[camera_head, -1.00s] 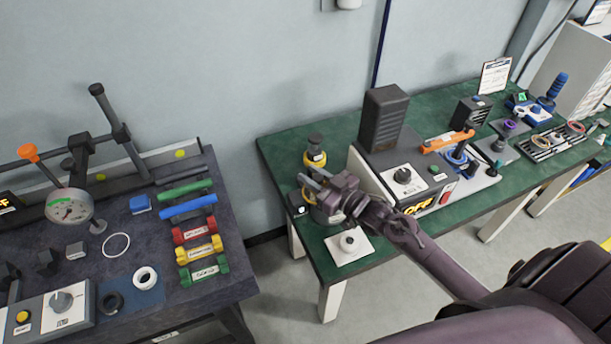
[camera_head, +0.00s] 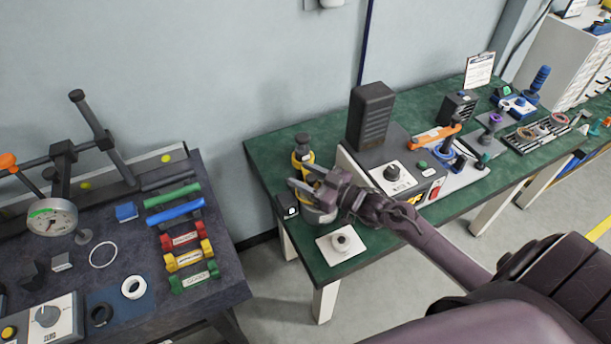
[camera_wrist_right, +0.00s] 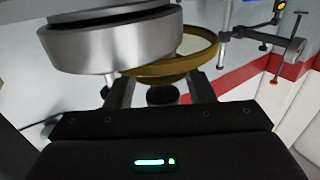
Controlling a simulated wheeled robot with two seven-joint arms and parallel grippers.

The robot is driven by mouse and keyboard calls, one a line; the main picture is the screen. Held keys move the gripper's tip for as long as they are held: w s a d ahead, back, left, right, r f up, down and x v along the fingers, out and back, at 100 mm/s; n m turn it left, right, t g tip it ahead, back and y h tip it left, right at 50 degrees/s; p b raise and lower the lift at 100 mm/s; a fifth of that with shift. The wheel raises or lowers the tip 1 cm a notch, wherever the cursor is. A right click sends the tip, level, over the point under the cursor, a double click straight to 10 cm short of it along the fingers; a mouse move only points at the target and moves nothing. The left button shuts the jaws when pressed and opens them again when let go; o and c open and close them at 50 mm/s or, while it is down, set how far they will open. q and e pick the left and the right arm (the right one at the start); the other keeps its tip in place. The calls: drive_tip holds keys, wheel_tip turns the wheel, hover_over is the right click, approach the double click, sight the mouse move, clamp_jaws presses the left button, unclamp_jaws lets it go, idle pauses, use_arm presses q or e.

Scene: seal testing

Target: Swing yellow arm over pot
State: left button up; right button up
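A yellow part with a black knob (camera_head: 303,152) stands at the left end of the green bench. My right gripper (camera_head: 298,179) is beside it, partly covering it and a grey round body (camera_head: 318,214) below. In the right wrist view, a silver cylinder (camera_wrist_right: 110,45) is close, in front of a yellow-rimmed round part (camera_wrist_right: 195,62). My right gripper's fingers (camera_wrist_right: 160,93) are spread there, with a dark round piece visible between them. I cannot tell whether they touch anything. I cannot clearly tell the pot from the arm's mount. My left gripper is out of view.
A white plate with a round fitting (camera_head: 341,243) lies near the green bench's front edge. A dark ribbed box (camera_head: 370,116) and a control box with a knob (camera_head: 392,173) stand to the right. A gauge (camera_head: 52,216) and coloured handles are on the left table.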

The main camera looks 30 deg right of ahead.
drive_tip(key=shift+r, duration=0.15)
wheel_tip(320, 180, up, 20)
drive_tip(key=b, duration=0.2)
idle(0.3)
drive_tip(key=shift+c, duration=0.5)
